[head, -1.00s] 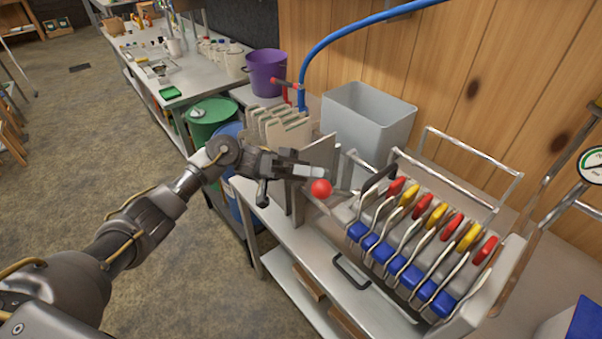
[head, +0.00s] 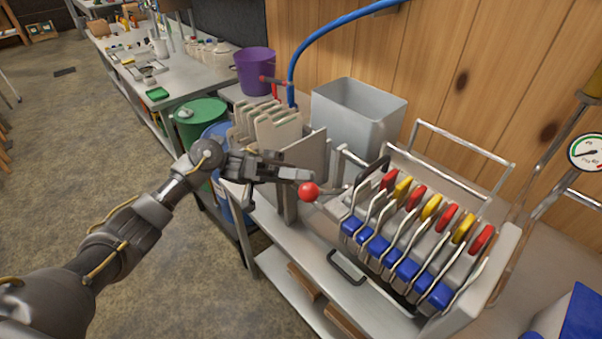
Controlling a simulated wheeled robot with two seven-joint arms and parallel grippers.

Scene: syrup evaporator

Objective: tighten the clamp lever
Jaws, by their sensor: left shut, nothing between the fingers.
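The clamp lever shows as a red ball knob (head: 308,192) on a short rod at the left end of the rack of plates. My left gripper (head: 308,176) is shut and empty. Its fingertips are at the upper left of the red knob, touching it or very close; I cannot tell which. The fingers point right, across the front of the upright grey end plates (head: 304,165). The rod's far end is partly hidden among the metal parts. My right gripper is not in view.
The rack holds plates with blue bases (head: 396,262) and red and yellow tops. A grey bin (head: 357,115) and a purple bucket (head: 254,70) stand behind. A blue hose (head: 330,38) arches above. Green and blue drums stand left of the bench; open floor (head: 60,170) lies further left.

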